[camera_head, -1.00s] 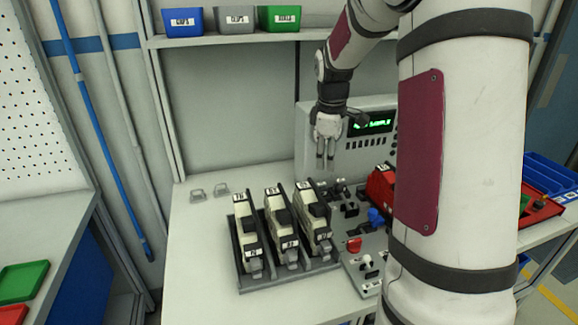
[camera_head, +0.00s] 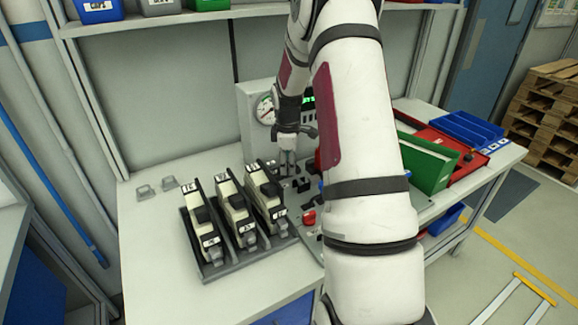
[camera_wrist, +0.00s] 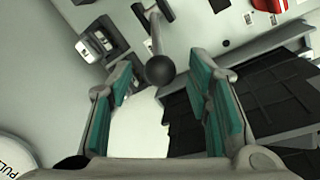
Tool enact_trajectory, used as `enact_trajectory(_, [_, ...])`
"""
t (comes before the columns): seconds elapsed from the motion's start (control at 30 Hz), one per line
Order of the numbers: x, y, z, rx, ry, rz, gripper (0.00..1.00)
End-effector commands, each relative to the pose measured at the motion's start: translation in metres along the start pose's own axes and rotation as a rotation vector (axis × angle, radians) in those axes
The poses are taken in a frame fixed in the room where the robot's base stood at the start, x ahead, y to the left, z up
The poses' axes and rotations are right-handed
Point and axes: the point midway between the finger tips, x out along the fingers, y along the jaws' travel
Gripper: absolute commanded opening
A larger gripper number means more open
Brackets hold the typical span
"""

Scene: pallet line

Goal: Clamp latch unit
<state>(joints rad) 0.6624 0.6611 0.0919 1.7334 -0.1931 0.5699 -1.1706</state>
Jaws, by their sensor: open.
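My gripper (camera_head: 288,165) points down over the fixture plate (camera_head: 307,240), in front of the grey test panel. In the wrist view my gripper (camera_wrist: 160,82) is open, with teal pads apart. A dark ball knob (camera_wrist: 160,70) on a grey lever shows between the fingertips; I cannot tell whether a pad touches it. Three beige and black latch units, left (camera_head: 205,225), middle (camera_head: 238,215) and right (camera_head: 266,198), stand tilted in a dark rack (camera_head: 215,273) left of the fixture. My arm hides part of the fixture; I cannot see whether it holds a unit.
A red knob (camera_head: 309,217) stands at the fixture's front. The grey panel with a gauge (camera_head: 265,109) rises behind. Two small metal brackets (camera_head: 146,191) lie at the bench's back left. A green box (camera_head: 426,163) and blue tray (camera_head: 468,131) are at right. The front-left bench is clear.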

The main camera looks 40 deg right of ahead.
Motion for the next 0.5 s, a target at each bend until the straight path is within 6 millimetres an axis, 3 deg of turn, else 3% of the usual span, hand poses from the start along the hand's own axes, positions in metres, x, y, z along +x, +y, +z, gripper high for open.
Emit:
enact_trajectory(0.2, [0.021,0.0,0.0,0.0,0.0,0.0,0.46])
enact_trajectory(0.5, [0.024,0.0,0.0,0.001,0.0,0.001,0.46])
